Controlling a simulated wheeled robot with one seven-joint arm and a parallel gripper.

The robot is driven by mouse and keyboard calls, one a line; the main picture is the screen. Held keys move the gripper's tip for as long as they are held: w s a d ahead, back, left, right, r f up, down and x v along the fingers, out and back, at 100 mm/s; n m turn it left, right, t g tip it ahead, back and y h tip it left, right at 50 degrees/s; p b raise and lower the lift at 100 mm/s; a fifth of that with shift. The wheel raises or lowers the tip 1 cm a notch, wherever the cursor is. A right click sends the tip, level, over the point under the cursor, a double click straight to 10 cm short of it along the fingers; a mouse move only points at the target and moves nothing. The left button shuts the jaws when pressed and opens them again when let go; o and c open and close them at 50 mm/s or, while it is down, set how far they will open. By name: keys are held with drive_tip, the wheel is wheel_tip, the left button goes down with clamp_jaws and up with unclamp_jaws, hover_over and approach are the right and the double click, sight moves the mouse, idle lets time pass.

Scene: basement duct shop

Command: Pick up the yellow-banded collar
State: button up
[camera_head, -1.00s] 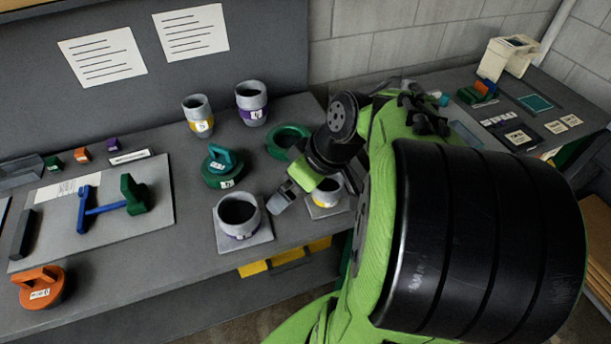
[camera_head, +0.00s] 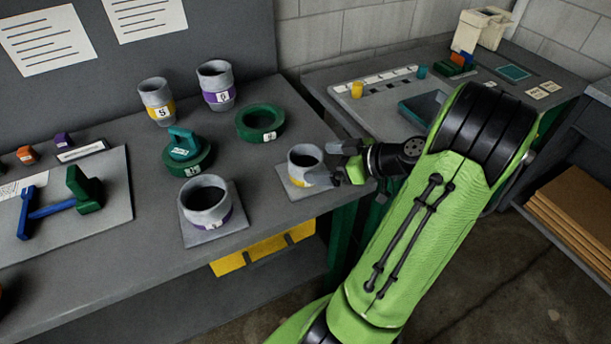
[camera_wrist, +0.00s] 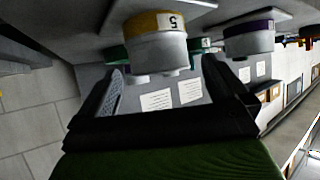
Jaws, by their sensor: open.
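A grey collar with a yellow band (camera_head: 304,165) stands upright on a small square plate near the right front edge of the bench. In the wrist view this yellow-banded collar (camera_wrist: 158,40) appears upside down, marked 5, ahead of and between the fingers. My gripper (camera_head: 338,162) is open at the collar's right side, with one finger partly in front of it. I cannot tell whether they touch. A second, taller yellow-banded collar (camera_head: 157,102) stands at the back of the bench.
A purple-banded collar (camera_head: 206,204) stands on a plate to the left. Behind are a green ring (camera_head: 260,123), a green handled piece (camera_head: 186,152) and a taller purple-banded collar (camera_head: 217,86). A second bench (camera_head: 440,75) stands right. Floor is open below right.

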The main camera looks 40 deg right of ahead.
sight(294, 161)
drive_tip(key=b+x, duration=0.1)
drive_tip(key=x, duration=0.5)
drive_tip(key=shift+w+d, duration=0.1)
drive_tip(key=shift+w, duration=0.2)
drive_tip(key=shift+s+r, duration=0.1)
drive_tip(key=c, duration=0.9)
drive_tip(key=shift+r, duration=0.1)
